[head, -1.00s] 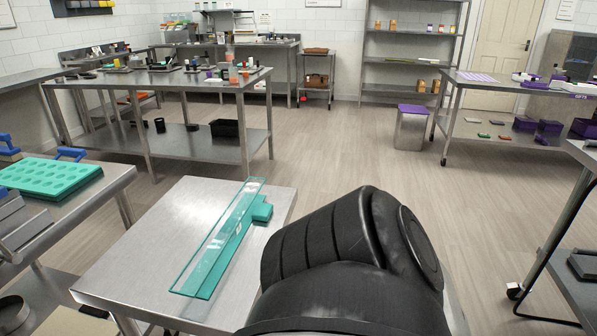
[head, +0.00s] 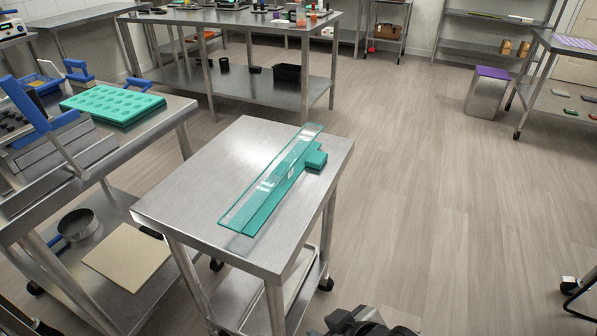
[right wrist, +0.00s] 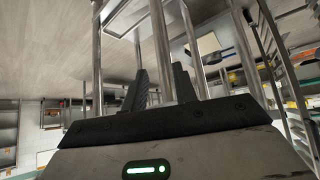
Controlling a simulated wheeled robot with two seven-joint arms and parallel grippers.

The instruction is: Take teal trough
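The teal trough (head: 283,180) lies on the small steel table (head: 185,190), running diagonally from near left to far right. It is long and narrow, with clear, glassy sides and a teal block (head: 316,159) at its far right side. No gripper touches it. In the right wrist view my right gripper (right wrist: 161,80) has its two dark fingers apart with nothing held; steel table legs show beyond them. A dark part of my body shows at the bottom edge of the head view. My left gripper is not in view.
A steel bench (head: 178,112) at the left holds a teal mold tray (head: 113,104) and blue-handled equipment (head: 40,118). A pan (head: 78,225) and a beige board (head: 127,252) are on its lower shelf. The floor (head: 430,200) right of the small table is clear.

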